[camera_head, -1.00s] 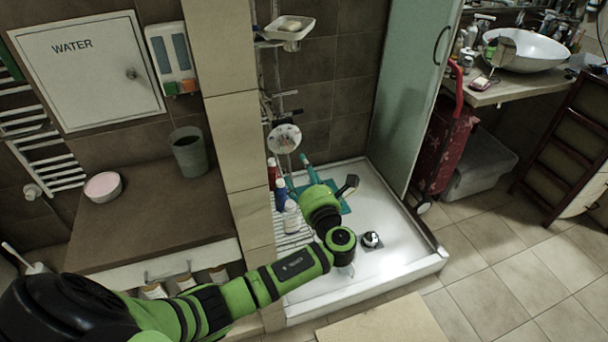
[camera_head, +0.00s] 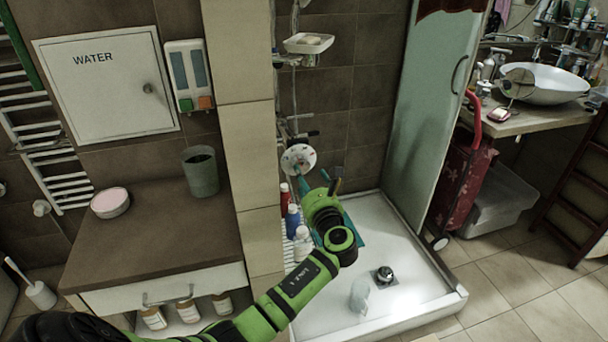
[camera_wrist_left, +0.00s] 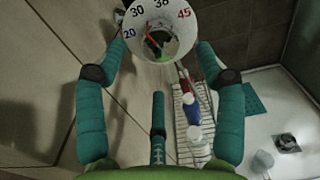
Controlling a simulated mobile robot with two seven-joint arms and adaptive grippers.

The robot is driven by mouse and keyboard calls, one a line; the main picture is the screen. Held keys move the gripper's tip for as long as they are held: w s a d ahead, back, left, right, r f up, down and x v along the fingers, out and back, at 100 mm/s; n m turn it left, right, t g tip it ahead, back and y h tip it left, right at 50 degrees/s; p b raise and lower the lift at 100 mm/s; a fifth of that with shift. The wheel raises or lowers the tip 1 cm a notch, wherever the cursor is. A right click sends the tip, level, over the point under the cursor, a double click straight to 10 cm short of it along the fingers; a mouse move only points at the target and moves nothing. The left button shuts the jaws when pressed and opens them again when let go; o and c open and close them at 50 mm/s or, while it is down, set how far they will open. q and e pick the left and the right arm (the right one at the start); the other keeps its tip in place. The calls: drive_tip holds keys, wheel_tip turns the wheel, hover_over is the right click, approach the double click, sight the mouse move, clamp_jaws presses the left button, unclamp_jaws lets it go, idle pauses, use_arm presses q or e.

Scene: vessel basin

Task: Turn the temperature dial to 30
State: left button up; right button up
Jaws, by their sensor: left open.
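The temperature dial (camera_head: 298,158) is a round white disc on the tiled shower wall. In the left wrist view the dial (camera_wrist_left: 183,32) shows at the top, with 20, 30, 38 and a red 45 along its upper rim. A red mark lies near its dark and green centre; I cannot tell which number it points to. My left gripper (camera_head: 331,177) is open beside the dial in the head view. In the left wrist view the teal fingers of the left gripper (camera_wrist_left: 160,52) spread to both sides of the dial's lower part, with a third finger below. Contact is unclear.
Bottles (camera_head: 292,220) stand on a white rack below the dial. A soap dish (camera_head: 308,44) and pipes are above it. The glass shower panel (camera_head: 430,100) stands to the right. A clear cup (camera_head: 360,297) is in the shower tray (camera_head: 425,312). A counter (camera_head: 150,235) is left.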

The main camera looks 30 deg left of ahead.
sight(303, 169)
use_arm(q)
drive_tip(key=shift+x, duration=2.3)
drive_tip(key=c, duration=1.1)
drive_tip(key=shift+c, duration=0.3)
drive_tip(key=shift+n, duration=0.4)
drive_tip(key=shift+f, duration=0.1)
drive_tip(key=o, duration=1.2)
drive_tip(key=shift+c, duration=0.2)
drive_tip(key=shift+d, duration=0.1)
